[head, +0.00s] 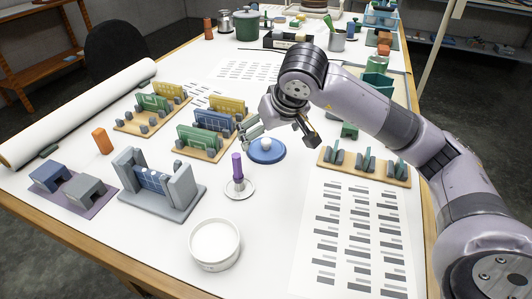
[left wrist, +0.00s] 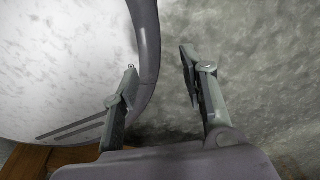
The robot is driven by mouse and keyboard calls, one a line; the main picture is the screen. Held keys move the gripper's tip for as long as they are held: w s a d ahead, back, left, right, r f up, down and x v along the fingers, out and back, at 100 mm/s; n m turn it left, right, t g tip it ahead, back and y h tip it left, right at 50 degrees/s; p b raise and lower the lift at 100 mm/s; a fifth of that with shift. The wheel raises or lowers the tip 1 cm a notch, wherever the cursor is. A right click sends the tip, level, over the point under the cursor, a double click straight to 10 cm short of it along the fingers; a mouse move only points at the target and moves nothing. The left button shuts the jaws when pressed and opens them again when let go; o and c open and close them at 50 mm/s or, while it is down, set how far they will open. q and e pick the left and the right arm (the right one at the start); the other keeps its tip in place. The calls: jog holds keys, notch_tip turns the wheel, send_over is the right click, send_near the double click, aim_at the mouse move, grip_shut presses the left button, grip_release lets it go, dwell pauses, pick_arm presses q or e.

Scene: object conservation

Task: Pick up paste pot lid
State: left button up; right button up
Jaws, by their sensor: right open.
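The paste pot lid is likely the round blue disc with a pale knob (head: 266,153), lying flat on the white table. The white, round, open paste pot (head: 214,246) stands apart from it near the table's front. My right gripper (head: 279,138) is open, pointing down, with its fingers spread on either side above the lid; whether they touch it cannot be told. My left gripper (left wrist: 158,64) shows only in the left wrist view, with its fingers apart and nothing between them.
A purple upright tool on a round base (head: 237,185) stands between pot and lid. Small model blocks on wooden boards (head: 212,132) lie left of the lid. A board with slotted holders (head: 364,166) is to the right. Printed sheets (head: 355,235) lie front right.

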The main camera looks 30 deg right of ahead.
aim_at(266, 141)
jog(key=b+x, duration=0.2)
jog(key=x, duration=0.2)
jog(key=shift+w+d+f, duration=0.1)
jog(key=shift+w+f, duration=0.35)
jog(key=shift+f, duration=0.05)
jog(key=shift+r, duration=0.1)
jog(key=shift+c, duration=0.4)
jog(key=c, duration=0.4)
jog(key=shift+s, duration=0.1)
jog(key=c, duration=0.9)
pick_arm(q)
jog(key=s+f, duration=0.2)
jog(key=shift+a+f, duration=0.1)
jog(key=shift+f, duration=0.2)
pick_arm(e)
jog(key=shift+c, duration=0.6)
